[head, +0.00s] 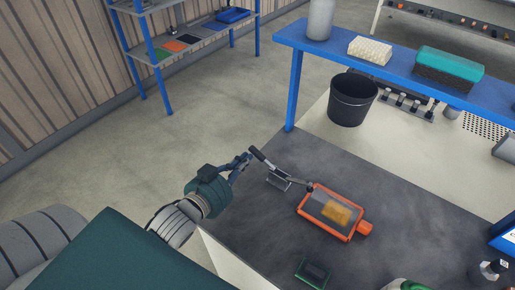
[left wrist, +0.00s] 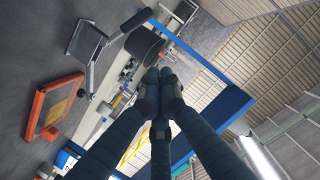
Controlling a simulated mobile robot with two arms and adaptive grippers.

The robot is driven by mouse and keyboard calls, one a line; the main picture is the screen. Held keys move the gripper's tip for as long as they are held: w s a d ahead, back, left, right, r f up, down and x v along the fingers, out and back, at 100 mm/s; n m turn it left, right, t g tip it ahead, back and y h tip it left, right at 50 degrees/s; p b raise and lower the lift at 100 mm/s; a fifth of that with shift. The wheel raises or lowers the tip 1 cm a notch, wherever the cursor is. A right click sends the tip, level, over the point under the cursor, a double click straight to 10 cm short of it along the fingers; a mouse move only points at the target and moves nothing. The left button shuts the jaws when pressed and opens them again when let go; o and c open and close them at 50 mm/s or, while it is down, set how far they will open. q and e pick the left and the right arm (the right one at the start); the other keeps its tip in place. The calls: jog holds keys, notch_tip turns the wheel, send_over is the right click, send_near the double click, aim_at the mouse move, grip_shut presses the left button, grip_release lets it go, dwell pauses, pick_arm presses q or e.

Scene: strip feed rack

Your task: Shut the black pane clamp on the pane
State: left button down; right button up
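I cannot tell whether the tip presses on the pane. The pane (head: 322,203) lies in an orange frame (head: 347,238) with a yellow patch showing. My left gripper (head: 245,159) is just left of the handle. In the left wrist view, its fingertips (left wrist: 159,74) are together with nothing visible between them; the handle (left wrist: 137,20) is apart from them. My right gripper is not in view.
A dark green-edged block (head: 313,272) lies at the bench's front. A black bin (head: 352,98) stands beyond the bench. A blue shelf (head: 300,38) with a cream block and a teal-topped box is behind.

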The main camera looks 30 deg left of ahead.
pick_arm(q)
jog(key=p+x, duration=0.2)
jog(key=x, duration=0.7)
jog(key=a+f+n, duration=0.1)
jog(key=f, duration=0.1)
jog(key=a+f+n, duration=0.1)
jog(key=f, duration=0.1)
jog(key=a+f+n+h, duration=0.1)
jog(key=f, duration=0.1)
jog(key=shift+w+a+f+p, duration=0.2)
jog(key=shift+a+f+p, duration=0.15)
jog(key=shift+a+f, duration=0.05)
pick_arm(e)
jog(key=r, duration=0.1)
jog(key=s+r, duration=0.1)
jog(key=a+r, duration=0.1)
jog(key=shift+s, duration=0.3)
pick_arm(q)
jog(key=shift+r, duration=0.1)
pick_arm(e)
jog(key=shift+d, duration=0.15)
